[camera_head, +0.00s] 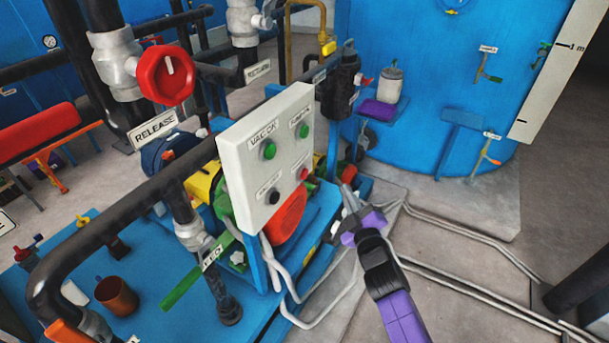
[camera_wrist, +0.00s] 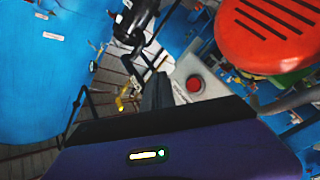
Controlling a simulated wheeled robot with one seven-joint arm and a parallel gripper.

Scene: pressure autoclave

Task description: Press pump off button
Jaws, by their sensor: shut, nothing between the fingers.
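A white control panel (camera_head: 243,175) stands over the blue pump skid in the head view. It carries two green buttons, the upper right one (camera_head: 303,131) and the upper left one (camera_head: 269,150), and a black button (camera_head: 272,196) at lower left. A red button (camera_head: 303,174) sits at lower right; its label is too small to read surely. My gripper (camera_head: 347,190) is shut and empty, just right of the panel and slightly below the red button, apart from it. In the wrist view the red button (camera_wrist: 194,84) is right of my shut fingers (camera_wrist: 157,92).
The red slotted motor cover (camera_head: 287,214) is below the panel and fills the upper right of the wrist view (camera_wrist: 270,35). A black pipe (camera_head: 150,190) and a red release knob (camera_head: 165,75) are at left. Clear floor (camera_head: 440,205) lies to the right.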

